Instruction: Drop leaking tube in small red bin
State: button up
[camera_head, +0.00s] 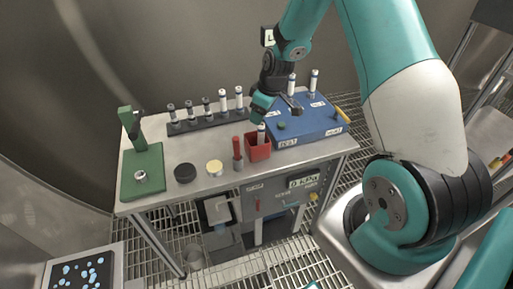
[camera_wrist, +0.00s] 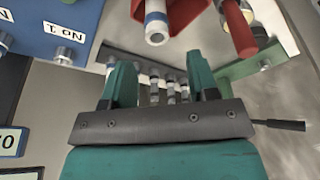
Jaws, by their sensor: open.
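The small red bin (camera_head: 258,150) stands at the front middle of the table, and part of it shows at the top of the wrist view (camera_wrist: 193,10). A white tube with a blue band (camera_head: 262,133) sticks up out of the bin. Its end also shows in the wrist view (camera_wrist: 156,25), beyond the fingers and apart from them. My gripper (camera_head: 263,110) is just above the bin. Its two green fingers are spread in the wrist view (camera_wrist: 161,85), with nothing held between them. Whether the tube leaks cannot be seen.
A black rack (camera_head: 205,124) with several tubes stands behind the bin. A blue test box (camera_head: 311,124) with two upright tubes is to the right. A red-handled item (camera_head: 238,150) stands close left of the bin. A green stand (camera_head: 142,172) is at the left end.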

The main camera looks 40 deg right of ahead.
jog(key=b+v, duration=0.2)
jog(key=v, duration=1.5)
jog(key=shift+r, duration=0.25)
jog(key=s+a+r, duration=0.2)
jog(key=s+a, duration=0.2)
jog(key=a, duration=0.7)
jog(key=s+a+g+y, duration=0.1)
jog(key=s+a, duration=0.6)
jog(key=s, duration=0.3)
jog(key=s+a+n+g+y, duration=0.1)
jog(key=s+a, duration=0.7)
jog(key=s, duration=0.2)
jog(key=shift+s+a+r+g+y, duration=0.2)
jog(key=shift+s+r+g+y, duration=0.1)
jog(key=shift+r+g, duration=0.15)
jog(key=shift+w+d+r, duration=0.1)
